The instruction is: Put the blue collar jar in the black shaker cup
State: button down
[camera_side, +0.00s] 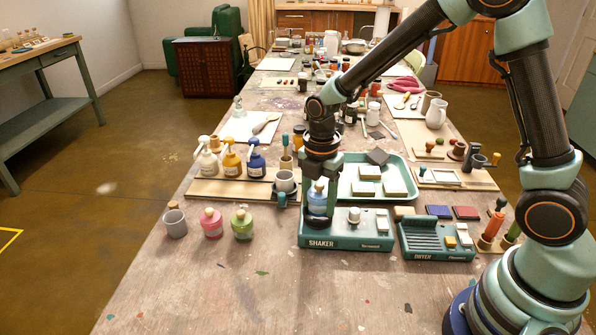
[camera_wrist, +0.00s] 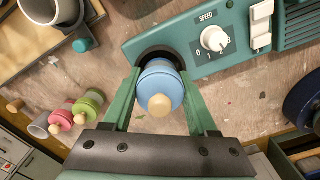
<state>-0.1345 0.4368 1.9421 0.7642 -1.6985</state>
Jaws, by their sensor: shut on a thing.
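The blue collar jar (camera_side: 317,200), light blue with a wooden knob, is upright between my gripper's fingers (camera_side: 319,210) at the left end of the green shaker (camera_side: 345,243). In the wrist view my gripper (camera_wrist: 161,85) is shut on the jar (camera_wrist: 159,80), with one green finger on each side. The black shaker cup (camera_wrist: 159,53) shows only as a dark rim just behind the jar. The jar hides most of the cup, and I cannot tell how far down into it the jar reaches.
A grey cup (camera_side: 175,224), a pink jar (camera_side: 211,224) and a green jar (camera_side: 242,225) stand left of the shaker. The green dryer (camera_side: 437,241) is on its right and a green tray (camera_side: 345,163) behind it. Pump bottles (camera_side: 231,160) stand behind left. The front table is clear.

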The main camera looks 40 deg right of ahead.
aim_at(320, 184)
jog(key=shift+s+f, duration=0.15)
jog(key=shift+f, duration=1.15)
jog(key=shift+c, duration=0.6)
grip_release()
jog(key=shift+c, duration=0.9)
jog(key=shift+r, duration=0.85)
jog(key=shift+o, duration=0.5)
jog(key=shift+r, duration=3.25)
